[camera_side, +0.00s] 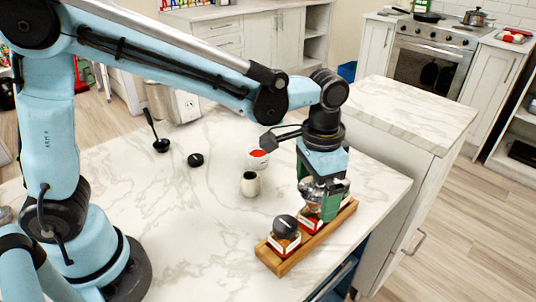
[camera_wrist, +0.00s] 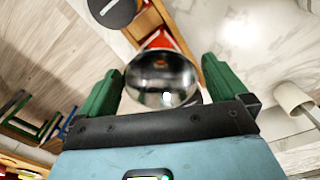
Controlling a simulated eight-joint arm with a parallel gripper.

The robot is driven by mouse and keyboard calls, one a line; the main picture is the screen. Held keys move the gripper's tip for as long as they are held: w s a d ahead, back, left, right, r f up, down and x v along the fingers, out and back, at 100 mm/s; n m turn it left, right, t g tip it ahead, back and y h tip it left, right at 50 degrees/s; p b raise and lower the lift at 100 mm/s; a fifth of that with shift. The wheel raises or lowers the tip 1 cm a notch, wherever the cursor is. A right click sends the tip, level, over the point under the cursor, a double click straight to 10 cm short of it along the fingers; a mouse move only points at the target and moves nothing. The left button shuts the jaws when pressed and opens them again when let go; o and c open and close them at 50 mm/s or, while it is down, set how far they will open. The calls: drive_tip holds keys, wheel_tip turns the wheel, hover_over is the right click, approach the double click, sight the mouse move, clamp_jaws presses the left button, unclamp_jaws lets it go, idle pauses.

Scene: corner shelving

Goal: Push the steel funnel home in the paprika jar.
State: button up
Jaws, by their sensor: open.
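The steel funnel (camera_side: 314,189) sits over a red-labelled jar (camera_side: 309,222) in the wooden rack (camera_side: 275,264); I take this jar for the paprika jar. In the wrist view the shiny round funnel (camera_wrist: 162,80) lies between my green fingers, with a gap beside each fingertip. My gripper (camera_side: 319,194) points down around the funnel and is open; it also shows in the wrist view (camera_wrist: 164,68). The funnel's spout and the jar's mouth are hidden, so I cannot tell how deep the funnel sits.
A jar with a black lid (camera_side: 286,226) stands in the rack's near end, close to my gripper. A white bowl of red powder (camera_side: 258,158), a cream jug (camera_side: 250,184), a loose black lid (camera_side: 196,160) and a black ladle (camera_side: 160,144) stand apart on the marble counter.

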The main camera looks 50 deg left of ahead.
wheel_tip(320, 180, up, 12)
idle(0.6)
drive_tip(key=shift+s+f, duration=0.1)
drive_tip(key=shift+f, duration=0.05)
